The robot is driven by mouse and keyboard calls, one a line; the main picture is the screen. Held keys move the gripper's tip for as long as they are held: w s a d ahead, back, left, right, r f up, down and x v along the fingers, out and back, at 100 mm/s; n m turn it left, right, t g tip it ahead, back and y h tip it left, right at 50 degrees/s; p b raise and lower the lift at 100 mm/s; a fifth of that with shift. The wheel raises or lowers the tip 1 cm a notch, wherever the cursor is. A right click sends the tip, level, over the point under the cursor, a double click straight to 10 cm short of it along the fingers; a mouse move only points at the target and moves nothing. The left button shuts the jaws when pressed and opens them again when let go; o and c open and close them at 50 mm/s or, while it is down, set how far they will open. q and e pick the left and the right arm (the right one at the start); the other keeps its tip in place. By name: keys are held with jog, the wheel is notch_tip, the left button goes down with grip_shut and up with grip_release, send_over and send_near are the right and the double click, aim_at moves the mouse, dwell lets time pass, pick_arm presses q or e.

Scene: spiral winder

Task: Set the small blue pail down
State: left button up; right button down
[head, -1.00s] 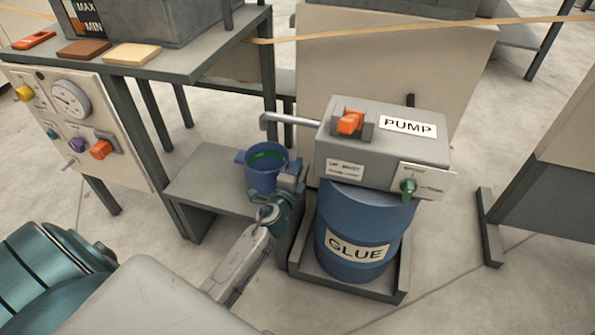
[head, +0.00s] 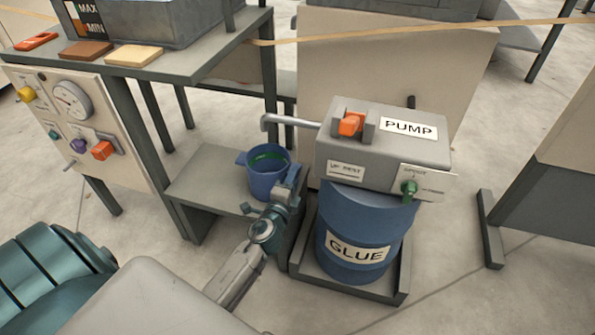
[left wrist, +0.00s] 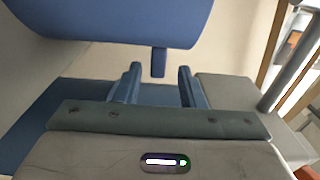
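The small blue pail (head: 264,184) stands upright on the low grey stand (head: 205,175), below the pump spout. A green band shows inside it. My left gripper (head: 272,196) is at the pail's near right side, with its fingers spread. In the left wrist view the two fingers (left wrist: 158,82) are apart, with the pail's blue tab (left wrist: 158,62) in line with the gap between them and clear space on both sides. The pail's wall (left wrist: 120,20) fills the top left there. My right gripper is not in view.
The grey pump box (head: 375,145), with an orange switch and green knob, sits on the blue glue drum (head: 355,225) just right of the gripper. Its spout (head: 290,121) overhangs the pail. A panel with a gauge (head: 72,98) stands left. Floor is free in front.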

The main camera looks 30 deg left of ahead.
pick_arm(q)
jog(key=s+d, duration=0.1)
jog(key=s, duration=0.6)
jog(key=shift+s+d+b, duration=0.25)
jog(key=shift+b, duration=0.1)
